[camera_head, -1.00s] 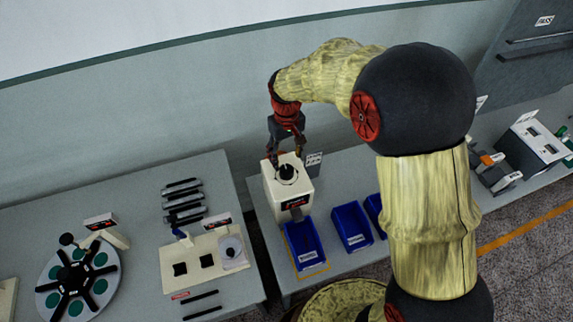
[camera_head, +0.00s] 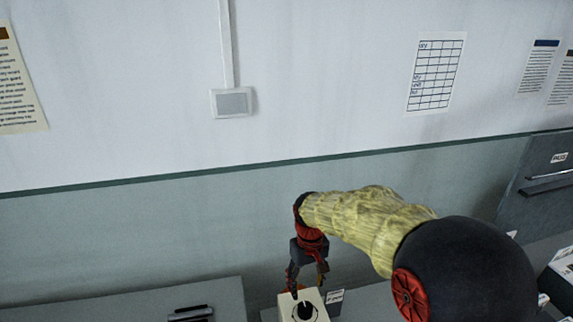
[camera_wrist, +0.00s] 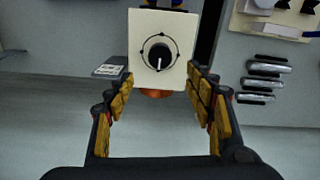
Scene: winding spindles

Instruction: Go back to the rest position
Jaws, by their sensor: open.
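My gripper (camera_head: 308,284) is open and empty in the head view, just above a white box-shaped device with a round black knob (camera_head: 303,309) on its top. Only the upper part of that device shows at the bottom edge of the head view. In the wrist view my gripper (camera_wrist: 160,115) has its two yellow-padded fingers spread wide. The white device (camera_wrist: 145,75) lies ahead of the fingertips there, with its black knob and ring of dots facing the camera. The fingers appear apart from the device.
A small labelled card (camera_head: 335,296) stands beside the device. A grey cabinet (camera_head: 545,190) stands at the right.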

